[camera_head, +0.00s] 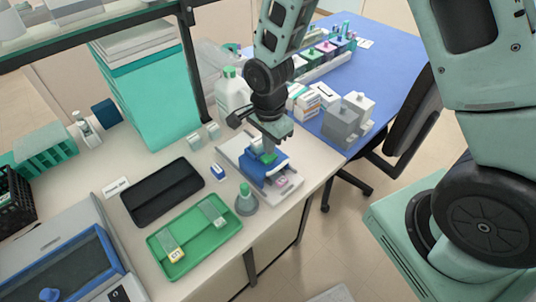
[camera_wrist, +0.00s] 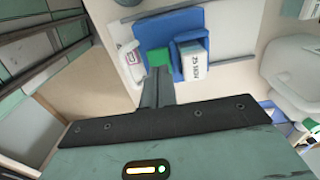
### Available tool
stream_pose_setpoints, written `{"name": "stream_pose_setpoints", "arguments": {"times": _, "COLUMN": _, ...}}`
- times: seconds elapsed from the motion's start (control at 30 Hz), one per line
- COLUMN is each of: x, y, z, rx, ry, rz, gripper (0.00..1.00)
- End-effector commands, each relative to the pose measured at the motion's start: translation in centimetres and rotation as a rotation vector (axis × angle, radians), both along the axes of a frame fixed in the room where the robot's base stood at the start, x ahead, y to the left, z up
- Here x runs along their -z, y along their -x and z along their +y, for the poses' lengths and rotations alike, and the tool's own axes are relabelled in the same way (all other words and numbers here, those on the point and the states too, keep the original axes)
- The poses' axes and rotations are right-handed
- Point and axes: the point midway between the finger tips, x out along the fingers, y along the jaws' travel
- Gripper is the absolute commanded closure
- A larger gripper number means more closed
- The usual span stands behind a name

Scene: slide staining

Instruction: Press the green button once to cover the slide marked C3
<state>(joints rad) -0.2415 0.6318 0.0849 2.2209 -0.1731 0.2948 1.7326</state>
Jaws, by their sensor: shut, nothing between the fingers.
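A blue device (camera_head: 274,171) on a pale base stands near the table's front edge. Its green button (camera_head: 268,157) shows right under my gripper (camera_head: 268,146). In the wrist view my gripper (camera_wrist: 158,78) is shut and empty, its fingertips overlapping the near edge of the green button (camera_wrist: 158,57). I cannot tell whether they touch it. A white labelled block (camera_wrist: 193,59) sits beside the button on the blue device (camera_wrist: 210,24); its small lettering is not clearly readable. No slide marked C3 can be made out.
A green tray (camera_head: 160,241) holds a yellow-labelled slide (camera_head: 174,252) and another slide (camera_head: 211,212). A green-topped grey bottle (camera_head: 246,202) stands between tray and device. A black tray (camera_head: 150,192) lies behind. A white bottle (camera_head: 232,94) and boxes (camera_head: 306,102) stand beyond.

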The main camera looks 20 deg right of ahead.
Motion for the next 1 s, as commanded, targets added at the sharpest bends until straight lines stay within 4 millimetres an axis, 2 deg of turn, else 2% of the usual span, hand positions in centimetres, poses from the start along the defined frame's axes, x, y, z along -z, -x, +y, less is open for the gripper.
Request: {"name": "stream_pose_setpoints", "arguments": {"times": 1.0, "x": 0.76, "y": 0.0, "z": -0.01, "rx": 0.0, "ry": 0.0, "rz": 0.0, "gripper": 1.0}}
